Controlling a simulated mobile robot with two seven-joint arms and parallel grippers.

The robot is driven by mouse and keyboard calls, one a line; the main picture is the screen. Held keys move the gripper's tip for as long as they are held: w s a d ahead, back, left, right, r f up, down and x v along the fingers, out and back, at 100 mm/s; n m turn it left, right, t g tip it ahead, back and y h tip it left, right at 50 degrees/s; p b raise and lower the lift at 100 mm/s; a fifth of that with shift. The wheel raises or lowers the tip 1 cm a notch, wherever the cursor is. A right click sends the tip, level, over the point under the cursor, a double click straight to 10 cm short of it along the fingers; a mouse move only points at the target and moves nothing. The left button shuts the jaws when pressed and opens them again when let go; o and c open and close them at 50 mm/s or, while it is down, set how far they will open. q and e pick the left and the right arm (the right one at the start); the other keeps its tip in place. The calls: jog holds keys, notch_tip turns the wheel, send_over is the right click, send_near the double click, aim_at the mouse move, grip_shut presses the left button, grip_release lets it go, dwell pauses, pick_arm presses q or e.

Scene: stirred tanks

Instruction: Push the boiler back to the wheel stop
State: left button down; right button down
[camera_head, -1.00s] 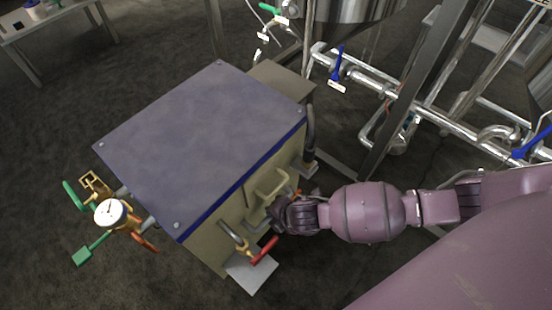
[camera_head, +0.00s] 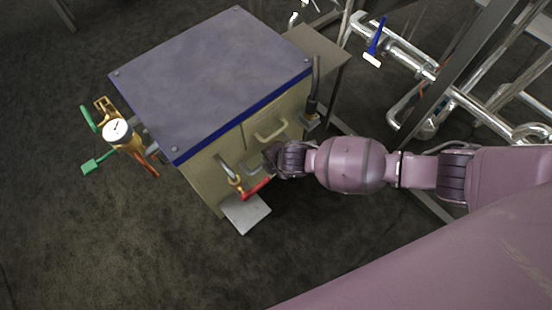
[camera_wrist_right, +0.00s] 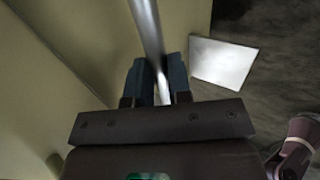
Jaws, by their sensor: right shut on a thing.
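The boiler (camera_head: 215,75) is a beige box with a blue-grey top, standing on the dark floor in the head view. My right gripper (camera_head: 273,158) is at its front side, below a beige handle (camera_head: 270,130). In the right wrist view my right gripper (camera_wrist_right: 160,82) is shut on a silver bar (camera_wrist_right: 146,28) that runs along the beige front. The gripper partly hides the bar's lower part. I cannot make out a wheel stop. My left gripper is not in view.
A pressure gauge (camera_head: 117,131) with green and orange valve handles sticks out at the boiler's left. A red lever (camera_head: 256,189) and a pale floor plate (camera_head: 246,213) are near its front. Steel pipes (camera_head: 410,58) stand at the right. Floor at left and front is clear.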

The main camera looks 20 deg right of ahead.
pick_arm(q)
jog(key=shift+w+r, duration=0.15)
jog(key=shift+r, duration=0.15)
pick_arm(e)
jog(key=shift+w+a+r, duration=0.15)
jog(key=shift+w+r, duration=0.35)
jog(key=shift+r, duration=0.15)
jog(key=c, duration=1.1)
grip_release()
jog(key=shift+s+r, duration=0.1)
jog(key=shift+o, duration=0.2)
jog(key=shift+s+f, duration=0.2)
jog(key=shift+f, duration=0.1)
pick_arm(q)
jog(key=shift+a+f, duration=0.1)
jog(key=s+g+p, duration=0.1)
jog(key=p, duration=0.4)
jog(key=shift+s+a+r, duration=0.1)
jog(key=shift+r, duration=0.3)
pick_arm(e)
jog(key=v, duration=1.1)
jog(key=shift+f, duration=0.15)
